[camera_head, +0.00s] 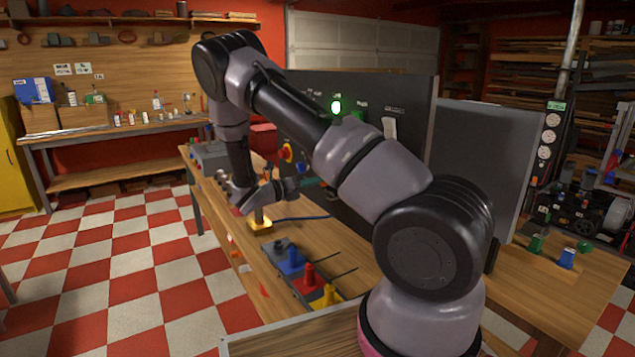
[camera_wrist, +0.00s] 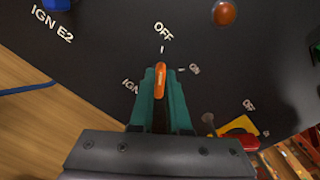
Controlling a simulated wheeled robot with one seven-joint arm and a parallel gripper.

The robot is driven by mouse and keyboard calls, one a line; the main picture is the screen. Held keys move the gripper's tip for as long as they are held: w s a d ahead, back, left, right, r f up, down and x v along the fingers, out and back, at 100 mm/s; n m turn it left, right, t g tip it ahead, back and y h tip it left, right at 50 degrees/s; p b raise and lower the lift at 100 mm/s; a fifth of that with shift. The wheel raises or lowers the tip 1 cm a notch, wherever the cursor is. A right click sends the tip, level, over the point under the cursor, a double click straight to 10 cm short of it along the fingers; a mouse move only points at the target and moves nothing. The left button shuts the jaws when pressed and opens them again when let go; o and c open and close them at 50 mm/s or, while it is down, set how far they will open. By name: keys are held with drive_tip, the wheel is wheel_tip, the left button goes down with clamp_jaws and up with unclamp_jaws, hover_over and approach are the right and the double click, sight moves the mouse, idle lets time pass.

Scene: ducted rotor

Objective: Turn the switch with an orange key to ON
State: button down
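In the wrist view the orange key (camera_wrist: 160,80) stands out from a dark panel (camera_wrist: 110,50) and lines up with the tick under the OFF label. A second label, partly blurred and seemingly ON, is just right of the key. My gripper (camera_wrist: 161,78) has its two teal fingers on either side of the key, close against it with no clear gap. In the head view my arm reaches across the panel (camera_head: 420,105), and the switch and most of my gripper are hidden behind it.
An orange round button (camera_wrist: 224,12) and a blue knob (camera_wrist: 56,4) by IGN E2 are nearby. A red part on a yellow plate (camera_wrist: 240,126) sits at lower right. A green lamp (camera_head: 336,107) glows on the panel. Blue, red and yellow levers (camera_head: 308,275) stand on the bench.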

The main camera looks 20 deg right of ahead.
drive_tip(key=shift+m, duration=0.4)
drive_tip(key=shift+s+f+m, duration=0.1)
drive_tip(key=shift+s+m, duration=0.05)
drive_tip(key=shift+m, duration=3.55)
drive_tip(key=shift+s+m, duration=0.15)
drive_tip(key=shift+m, duration=3.85)
drive_tip(key=c, duration=0.9)
unclamp_jaws()
drive_tip(key=a, duration=0.3)
drive_tip(key=s+a, duration=0.1)
drive_tip(key=a, duration=0.3)
drive_tip(key=s+a, duration=0.1)
drive_tip(key=a, duration=0.2)
drive_tip(key=shift+a, duration=0.3)
